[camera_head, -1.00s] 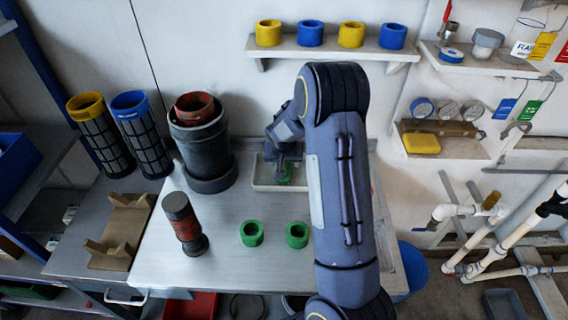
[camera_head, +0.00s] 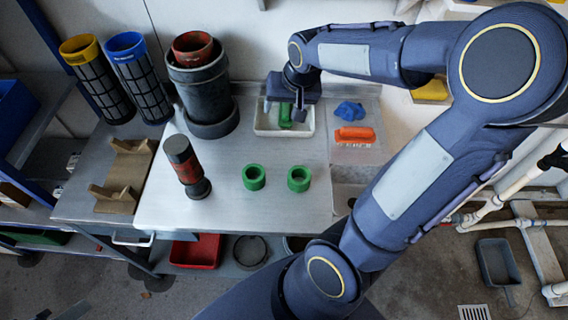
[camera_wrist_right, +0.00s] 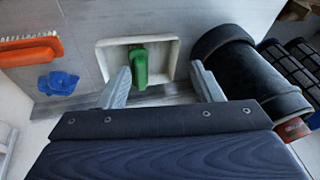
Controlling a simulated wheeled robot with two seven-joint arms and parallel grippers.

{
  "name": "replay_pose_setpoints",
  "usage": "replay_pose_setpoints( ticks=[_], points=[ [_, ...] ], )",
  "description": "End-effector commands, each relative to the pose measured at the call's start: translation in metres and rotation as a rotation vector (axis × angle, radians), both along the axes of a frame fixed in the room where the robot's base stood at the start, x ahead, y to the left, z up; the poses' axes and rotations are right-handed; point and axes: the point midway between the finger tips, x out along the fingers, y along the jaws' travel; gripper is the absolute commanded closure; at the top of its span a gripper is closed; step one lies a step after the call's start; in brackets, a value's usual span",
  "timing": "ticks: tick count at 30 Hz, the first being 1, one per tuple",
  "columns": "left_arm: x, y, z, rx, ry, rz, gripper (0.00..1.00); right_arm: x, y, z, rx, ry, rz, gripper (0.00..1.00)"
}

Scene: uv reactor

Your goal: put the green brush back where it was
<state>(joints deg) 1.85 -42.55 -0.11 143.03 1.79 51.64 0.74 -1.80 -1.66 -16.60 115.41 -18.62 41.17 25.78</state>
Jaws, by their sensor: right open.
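The green brush (camera_head: 285,115) lies in a shallow white tray (camera_head: 262,128) at the back of the steel table. In the right wrist view the brush (camera_wrist_right: 139,66) shows inside the tray (camera_wrist_right: 105,60), with clear space on both sides. My right gripper (camera_head: 284,106) is over the tray, pointing down, and partly hides the brush in the head view. In the wrist view my right gripper (camera_wrist_right: 160,85) has its fingers wide apart, one to each side of the brush, with nothing held. I cannot tell its exact height above the brush. My left gripper is not in view.
Two green rings (camera_head: 254,177) and a dark red-banded cylinder (camera_head: 184,163) stand in front. A large black cylinder (camera_head: 201,95) stands left of the tray.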

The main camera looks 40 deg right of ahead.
Motion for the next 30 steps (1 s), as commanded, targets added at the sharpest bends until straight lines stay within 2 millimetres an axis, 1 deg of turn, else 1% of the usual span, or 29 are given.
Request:
replay_pose_setpoints(
  ticks=[1, 5, 6, 9, 13, 15, 19, 30],
  points=[
    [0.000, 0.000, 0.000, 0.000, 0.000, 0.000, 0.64, -0.019, 0.014, 0.010, 0.031, -0.025, 0.036, 0.40],
    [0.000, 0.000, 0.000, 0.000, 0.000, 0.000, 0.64, -0.066, 0.053, 0.027, 0.091, -0.077, 0.156, 0.40],
    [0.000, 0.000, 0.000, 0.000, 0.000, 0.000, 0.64, -0.080, 0.065, 0.030, 0.104, -0.092, 0.193, 0.40],
    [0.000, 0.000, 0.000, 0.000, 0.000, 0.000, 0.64, -0.114, 0.091, 0.034, 0.122, -0.129, 0.284, 0.40],
    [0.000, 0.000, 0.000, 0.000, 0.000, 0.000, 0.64, -0.146, 0.116, 0.032, 0.126, -0.167, 0.376, 0.40],
    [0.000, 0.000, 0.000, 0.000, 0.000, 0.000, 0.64, -0.157, 0.124, 0.029, 0.125, -0.180, 0.408, 0.40],
    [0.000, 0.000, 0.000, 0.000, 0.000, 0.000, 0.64, -0.167, 0.133, 0.026, 0.123, -0.190, 0.441, 0.40],
    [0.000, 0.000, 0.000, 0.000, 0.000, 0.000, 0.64, -0.168, 0.134, 0.026, 0.124, -0.191, 0.444, 0.40]
  ],
)
